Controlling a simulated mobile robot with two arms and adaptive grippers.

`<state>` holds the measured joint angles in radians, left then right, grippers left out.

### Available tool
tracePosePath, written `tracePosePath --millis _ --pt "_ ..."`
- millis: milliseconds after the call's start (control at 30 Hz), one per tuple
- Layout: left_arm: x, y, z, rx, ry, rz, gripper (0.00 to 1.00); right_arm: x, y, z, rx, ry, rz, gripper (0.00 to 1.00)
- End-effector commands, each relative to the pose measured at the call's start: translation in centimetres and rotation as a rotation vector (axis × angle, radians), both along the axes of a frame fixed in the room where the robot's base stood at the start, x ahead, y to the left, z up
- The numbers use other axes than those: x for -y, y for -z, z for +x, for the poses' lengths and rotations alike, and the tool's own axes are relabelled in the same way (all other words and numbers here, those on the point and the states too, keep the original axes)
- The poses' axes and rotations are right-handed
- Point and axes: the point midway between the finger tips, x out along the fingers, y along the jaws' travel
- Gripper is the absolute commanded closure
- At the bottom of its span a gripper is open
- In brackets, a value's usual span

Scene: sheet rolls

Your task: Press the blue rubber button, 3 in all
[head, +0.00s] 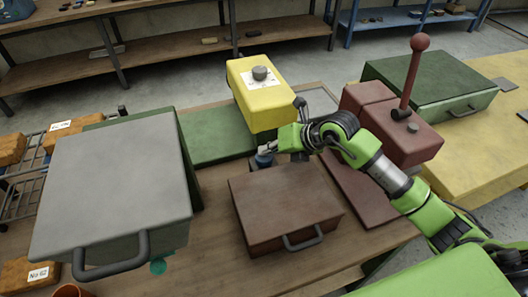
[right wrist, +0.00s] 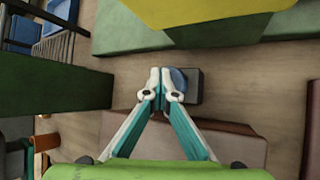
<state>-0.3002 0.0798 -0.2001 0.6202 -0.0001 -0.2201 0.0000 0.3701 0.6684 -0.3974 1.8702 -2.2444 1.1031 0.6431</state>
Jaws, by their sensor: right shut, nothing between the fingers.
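The blue rubber button (head: 264,160) sits on a small dark block beneath the front of the yellow box, partly hidden by my right gripper in the head view. In the right wrist view the button (right wrist: 178,80) shows just right of the fingertips, on its dark grey block (right wrist: 195,87). My right gripper (right wrist: 161,76) is shut and empty, its fingertips overlapping the left part of the button in the picture. In the head view the right gripper (head: 270,150) is right over the button. I cannot tell whether it touches. My left gripper is not in view.
A yellow box (head: 258,95) with a grey knob stands behind the button. A brown case (head: 285,205) lies in front, and a large grey case (head: 115,190) stands left. A dark red press with a lever (head: 405,135) stands right. Bare wooden table (head: 215,225) shows between the cases.

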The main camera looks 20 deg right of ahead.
Motion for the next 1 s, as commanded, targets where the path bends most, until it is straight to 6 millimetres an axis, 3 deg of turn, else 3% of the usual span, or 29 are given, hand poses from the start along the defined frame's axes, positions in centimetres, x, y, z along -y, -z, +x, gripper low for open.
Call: tracePosePath --millis 167,567,1000 --pt "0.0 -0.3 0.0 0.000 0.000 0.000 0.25 0.0 -0.2 -0.1 -0.006 -0.001 -0.001 1.00" --pt "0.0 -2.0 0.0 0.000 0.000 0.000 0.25 0.0 -2.6 -0.1 -0.003 -0.001 -0.001 1.00" --pt "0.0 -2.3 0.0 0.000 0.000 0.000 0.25 0.0 -3.0 0.0 -0.001 0.000 -0.001 1.00"
